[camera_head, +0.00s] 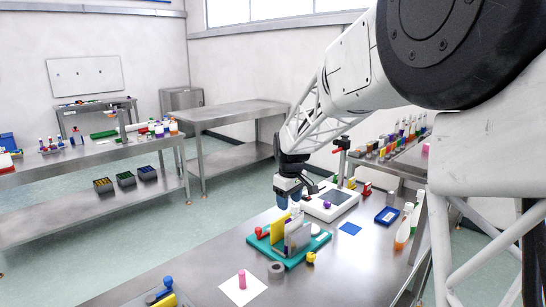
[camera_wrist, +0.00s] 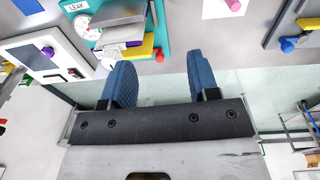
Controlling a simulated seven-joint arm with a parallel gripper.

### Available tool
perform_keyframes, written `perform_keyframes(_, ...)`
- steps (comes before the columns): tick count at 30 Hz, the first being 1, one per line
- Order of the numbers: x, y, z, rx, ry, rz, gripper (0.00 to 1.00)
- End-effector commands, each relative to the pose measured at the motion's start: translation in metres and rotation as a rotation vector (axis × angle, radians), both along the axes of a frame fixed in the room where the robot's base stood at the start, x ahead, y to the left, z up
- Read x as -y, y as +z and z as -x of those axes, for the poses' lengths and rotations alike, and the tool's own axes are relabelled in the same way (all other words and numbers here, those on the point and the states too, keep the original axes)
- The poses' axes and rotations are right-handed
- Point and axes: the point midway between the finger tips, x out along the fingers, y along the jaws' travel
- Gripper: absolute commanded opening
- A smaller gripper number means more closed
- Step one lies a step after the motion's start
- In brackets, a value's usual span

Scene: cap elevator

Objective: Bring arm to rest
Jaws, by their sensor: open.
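My arm, white with a lattice link, reaches from the right of the head view over the steel bench. My gripper (camera_head: 291,190) hangs above the far edge of the bench, left of the white device with a grey screen (camera_head: 332,200). In the wrist view my gripper (camera_wrist: 160,80) shows two blue padded fingers spread wide apart. Nothing is between them. Below them is the pale floor beyond the bench edge.
A teal tray (camera_head: 285,252) with upright plates stands on the bench. A pink peg (camera_head: 242,279) stands on white paper. A blue tray (camera_head: 387,216) and an orange-white bottle (camera_head: 403,230) are at right. Another bench (camera_head: 228,112) stands behind, across open floor.

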Motion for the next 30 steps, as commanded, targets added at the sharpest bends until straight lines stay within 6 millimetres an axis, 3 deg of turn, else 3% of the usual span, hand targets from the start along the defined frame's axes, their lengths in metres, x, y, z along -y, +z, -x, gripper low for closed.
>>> perform_keyframes(3,0.014,0.017,0.028,0.013,-0.052,-0.005,0.55)
perform_keyframes(15,0.054,0.053,0.123,0.044,-0.226,-0.022,0.55)
perform_keyframes(30,0.094,0.071,0.247,0.083,-0.441,-0.048,0.55)
